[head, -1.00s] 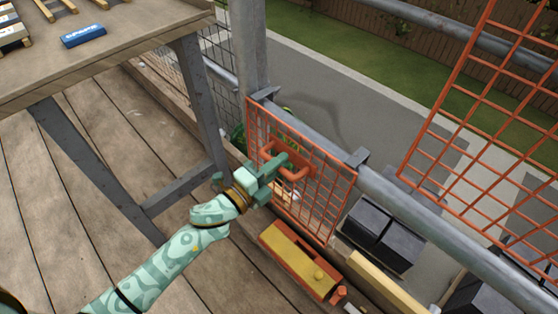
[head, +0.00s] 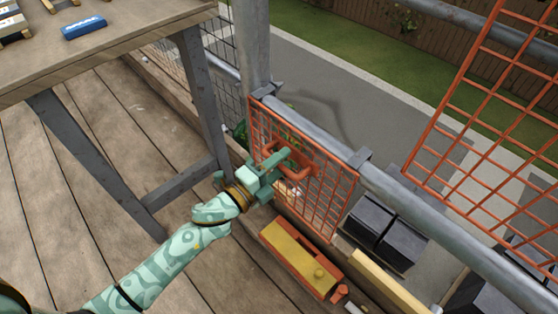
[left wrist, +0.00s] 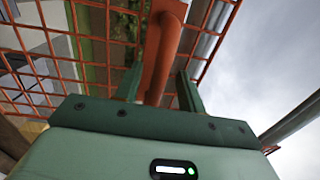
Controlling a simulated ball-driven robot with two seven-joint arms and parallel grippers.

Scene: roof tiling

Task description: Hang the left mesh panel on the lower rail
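The left mesh panel (head: 325,196) is an orange wire grid with an orange U-shaped handle (head: 301,174). It hangs along the grey lower rail (head: 410,205), its top edge against the rail, with grey hooks at its top corners over the rail. My left gripper (head: 283,167) is at the handle. In the left wrist view, the handle bar (left wrist: 163,45) passes between the two fingers (left wrist: 160,88), which stand apart with narrow gaps beside it. The gripper looks open around the handle. My right gripper is not in view.
A second, larger orange mesh panel (head: 490,130) stands at the right beyond the rail. A yellow and orange toolbox (head: 300,258) lies on the planks below the panel. A wooden table (head: 120,50) with a blue item (head: 84,28) is at upper left. Dark boxes (head: 385,232) lie beyond the rail.

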